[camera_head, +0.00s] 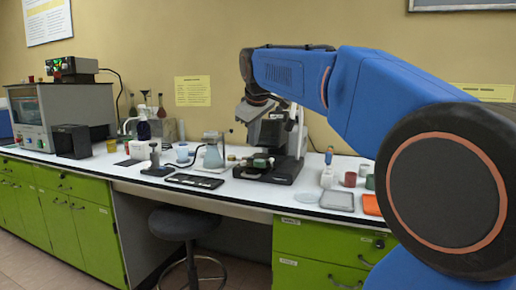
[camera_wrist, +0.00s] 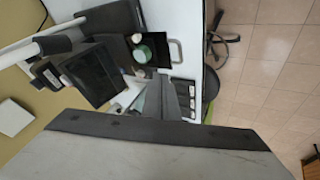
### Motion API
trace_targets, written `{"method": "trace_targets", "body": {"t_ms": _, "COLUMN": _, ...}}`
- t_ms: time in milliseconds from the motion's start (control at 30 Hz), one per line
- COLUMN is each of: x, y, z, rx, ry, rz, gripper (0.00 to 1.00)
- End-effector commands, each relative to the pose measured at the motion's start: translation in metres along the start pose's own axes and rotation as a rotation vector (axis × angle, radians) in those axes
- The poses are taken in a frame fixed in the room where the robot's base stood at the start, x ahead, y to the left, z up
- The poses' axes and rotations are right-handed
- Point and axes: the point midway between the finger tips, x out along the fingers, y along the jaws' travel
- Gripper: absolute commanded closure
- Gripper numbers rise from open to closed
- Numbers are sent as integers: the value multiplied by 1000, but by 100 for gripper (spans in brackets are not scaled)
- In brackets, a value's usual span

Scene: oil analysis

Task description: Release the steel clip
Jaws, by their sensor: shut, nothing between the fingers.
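My gripper (camera_head: 256,108) hangs at the end of the blue arm, above the bench and by the upper left of a dark instrument (camera_head: 272,135). In the wrist view its grey fingers (camera_wrist: 167,92) look closed, with nothing seen between them. I cannot make out the steel clip for certain in either view. A round green-topped piece (camera_wrist: 142,54) sits on a black tray with a metal handle (camera_wrist: 177,50), beyond the fingertips. In the head view a small green piece (camera_head: 262,160) rests at the instrument's base. My gripper is apart from it.
A stool (camera_head: 184,222) stands before the bench.

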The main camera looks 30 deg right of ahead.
Motion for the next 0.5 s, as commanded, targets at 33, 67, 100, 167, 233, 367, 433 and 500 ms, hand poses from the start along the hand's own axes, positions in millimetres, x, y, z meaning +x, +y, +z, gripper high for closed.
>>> {"method": "trace_targets", "body": {"t_ms": 33, "x": -5, "y": -1, "z": -2, "rx": -1, "ry": 1, "rz": 0, "gripper": 100}}
{"method": "trace_targets", "body": {"t_ms": 67, "x": -8, "y": -2, "z": -3, "rx": -1, "ry": 1, "rz": 0, "gripper": 100}}
{"method": "trace_targets", "body": {"t_ms": 100, "x": -11, "y": -2, "z": -4, "rx": -1, "ry": 1, "rz": 0, "gripper": 100}}
{"method": "trace_targets", "body": {"t_ms": 167, "x": -14, "y": -3, "z": -5, "rx": -1, "ry": 1, "rz": 0, "gripper": 100}}
{"method": "trace_targets", "body": {"t_ms": 233, "x": -16, "y": -3, "z": -5, "rx": 0, "ry": 0, "rz": 1, "gripper": 100}}
{"method": "trace_targets", "body": {"t_ms": 367, "x": -16, "y": -3, "z": -5, "rx": 0, "ry": 0, "rz": 0, "gripper": 100}}
{"method": "trace_targets", "body": {"t_ms": 433, "x": -16, "y": -3, "z": -5, "rx": 0, "ry": 0, "rz": 0, "gripper": 100}}
{"method": "trace_targets", "body": {"t_ms": 500, "x": -16, "y": -3, "z": -5, "rx": 0, "ry": 0, "rz": 0, "gripper": 100}}
